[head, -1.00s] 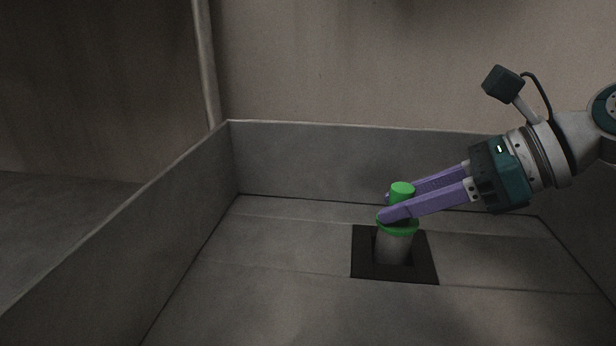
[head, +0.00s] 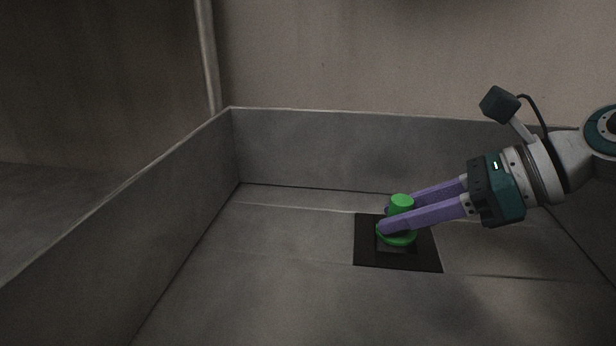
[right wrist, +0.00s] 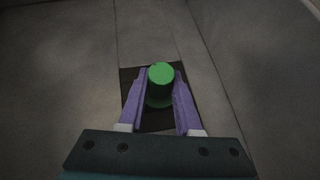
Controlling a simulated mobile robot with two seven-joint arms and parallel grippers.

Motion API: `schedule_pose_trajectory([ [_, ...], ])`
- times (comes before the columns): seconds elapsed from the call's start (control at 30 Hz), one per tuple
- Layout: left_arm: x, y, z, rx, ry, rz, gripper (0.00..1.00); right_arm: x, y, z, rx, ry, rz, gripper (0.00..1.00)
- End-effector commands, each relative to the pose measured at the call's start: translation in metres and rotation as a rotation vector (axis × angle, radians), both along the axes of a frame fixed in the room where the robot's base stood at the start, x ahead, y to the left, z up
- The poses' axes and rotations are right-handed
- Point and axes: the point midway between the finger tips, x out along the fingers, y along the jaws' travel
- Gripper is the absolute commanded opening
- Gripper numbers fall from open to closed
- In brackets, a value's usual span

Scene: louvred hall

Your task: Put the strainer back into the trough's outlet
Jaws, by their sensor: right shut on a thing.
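The strainer's green knob and rim (head: 402,202) show in the head view, at the dark square outlet (head: 372,258) in the trough floor. Its grey body is now almost wholly hidden below the rim, at the outlet. In the right wrist view the green knob (right wrist: 161,74) stands between the two fingers (right wrist: 159,100), over the dark outlet plate (right wrist: 130,76). Whether the rim rests on the plate I cannot tell. My left gripper is not in view.
The grey trough (head: 170,195) has raised walls at the left, back and right. Its floor (head: 280,290) is bare around the outlet. A pipe (head: 207,55) runs up the wall behind it.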

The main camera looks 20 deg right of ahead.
Motion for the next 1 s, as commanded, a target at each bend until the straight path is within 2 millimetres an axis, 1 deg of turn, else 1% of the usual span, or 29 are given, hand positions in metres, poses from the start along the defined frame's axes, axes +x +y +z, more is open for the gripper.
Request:
schedule_pose_trajectory([
  [0.1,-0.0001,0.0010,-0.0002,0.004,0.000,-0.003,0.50,0.0002,0.0000,-0.0040,0.001,0.000,-0.001,0.00],
  [0.4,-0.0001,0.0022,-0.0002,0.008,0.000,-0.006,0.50,0.0002,-0.0001,-0.0032,0.000,-0.001,0.001,0.00],
  [0.43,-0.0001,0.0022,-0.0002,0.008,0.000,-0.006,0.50,0.0001,-0.0002,-0.0032,0.000,-0.001,0.001,0.36],
  [0.5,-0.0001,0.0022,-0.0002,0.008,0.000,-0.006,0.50,0.0001,-0.0002,-0.0032,-0.001,-0.001,0.001,0.44],
  [0.7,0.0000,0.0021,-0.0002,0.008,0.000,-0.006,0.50,0.0000,-0.0001,-0.0032,-0.001,-0.001,0.001,0.66],
  [0.73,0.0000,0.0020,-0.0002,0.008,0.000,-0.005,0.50,0.0000,-0.0001,-0.0032,-0.001,-0.001,0.001,0.68],
  [0.93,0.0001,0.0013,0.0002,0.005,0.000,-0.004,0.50,-0.0002,-0.0002,-0.0034,-0.001,0.001,0.000,0.68],
  [1.0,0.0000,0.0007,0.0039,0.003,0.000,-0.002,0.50,-0.0011,-0.0010,0.0004,-0.001,0.001,0.000,0.68],
])
